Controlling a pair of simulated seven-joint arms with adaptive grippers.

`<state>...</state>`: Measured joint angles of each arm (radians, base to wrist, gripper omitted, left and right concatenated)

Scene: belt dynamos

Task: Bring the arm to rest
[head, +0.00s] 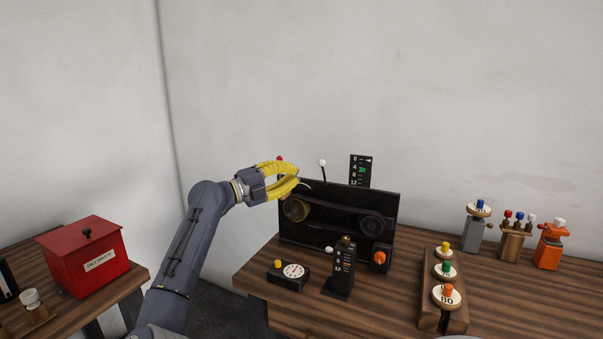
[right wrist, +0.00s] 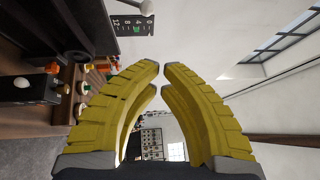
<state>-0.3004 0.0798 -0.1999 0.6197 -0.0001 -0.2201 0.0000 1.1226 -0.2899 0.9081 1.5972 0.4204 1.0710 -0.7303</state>
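My right gripper (head: 298,179) has yellow ribbed fingers and is in front of the upper left part of a black belt machine (head: 337,193). In the right wrist view the gripper (right wrist: 161,68) is empty, with a narrow gap between its curved fingertips. The right arm reaches up from the bottom of the head view. The machine has two pulleys with a belt, a white-knobbed lever (head: 323,164) and a dark scale plate (head: 361,171) with a green mark. I cannot tell whether the fingers touch the machine. My left gripper does not show.
Several knobbed stands, including an orange one (head: 550,247), are at right. A red box (head: 84,257) sits on the left table.

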